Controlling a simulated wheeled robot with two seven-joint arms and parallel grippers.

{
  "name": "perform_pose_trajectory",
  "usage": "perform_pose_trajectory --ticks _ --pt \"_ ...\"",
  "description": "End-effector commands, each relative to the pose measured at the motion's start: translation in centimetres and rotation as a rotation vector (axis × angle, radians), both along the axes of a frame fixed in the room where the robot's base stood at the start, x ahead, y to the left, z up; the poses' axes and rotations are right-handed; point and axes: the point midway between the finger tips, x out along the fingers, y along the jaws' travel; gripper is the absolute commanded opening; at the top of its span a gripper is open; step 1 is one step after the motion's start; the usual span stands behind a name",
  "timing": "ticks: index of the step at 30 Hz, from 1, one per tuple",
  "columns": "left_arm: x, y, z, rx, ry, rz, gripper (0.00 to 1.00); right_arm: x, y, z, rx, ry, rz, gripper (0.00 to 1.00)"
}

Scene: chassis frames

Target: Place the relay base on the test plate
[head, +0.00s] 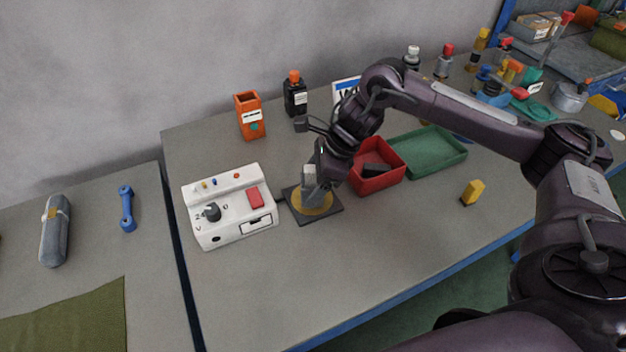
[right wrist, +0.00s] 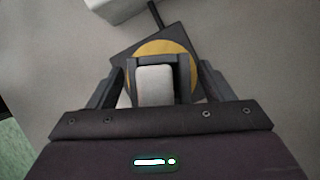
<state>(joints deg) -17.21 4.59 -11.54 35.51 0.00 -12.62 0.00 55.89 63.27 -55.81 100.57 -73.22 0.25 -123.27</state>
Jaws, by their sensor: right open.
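The test plate (head: 331,214) is a dark square with a yellow disc, lying on the table beside the white device; it also shows in the right wrist view (right wrist: 127,51). The relay base (head: 308,174) is a small pale grey block over the yellow disc; in the right wrist view the block (right wrist: 155,86) sits between the fingers. Whether its underside touches the disc is hidden. My right gripper (right wrist: 158,68) is open around the block, with its fingers pointing down at the plate; it shows in the head view (head: 314,190). My left gripper is not in view.
The white device (head: 231,207) with a red switch and black knob stands just left of the plate. A red bin (head: 386,181) with a dark item and a green tray (head: 440,160) lie right. A yellow block (head: 472,192) sits near the front edge. The table's front is clear.

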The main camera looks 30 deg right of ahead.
Motion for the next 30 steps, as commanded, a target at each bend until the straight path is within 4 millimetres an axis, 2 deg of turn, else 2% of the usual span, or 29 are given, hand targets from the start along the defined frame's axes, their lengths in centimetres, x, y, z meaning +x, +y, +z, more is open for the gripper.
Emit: perform_pose_trajectory --ticks 5,11,12,16,21,30 --pt "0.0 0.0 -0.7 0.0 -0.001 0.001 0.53 -0.4 -1.2 2.5 -0.001 -0.006 -0.002 0.74" --pt "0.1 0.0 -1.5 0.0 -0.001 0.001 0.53 -1.3 -3.0 6.5 -0.002 -0.006 -0.002 0.74" --pt "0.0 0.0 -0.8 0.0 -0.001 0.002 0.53 -1.5 -3.3 7.8 -0.002 -0.006 -0.003 0.74" --pt "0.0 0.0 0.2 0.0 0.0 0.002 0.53 -1.9 -4.2 9.8 -0.002 -0.004 -0.002 0.74" --pt "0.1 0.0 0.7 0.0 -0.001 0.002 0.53 -2.3 -4.7 10.8 -0.001 -0.002 -0.001 0.74" --pt "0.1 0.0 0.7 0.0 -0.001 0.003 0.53 -2.3 -4.8 10.8 0.0 0.0 0.0 0.74"
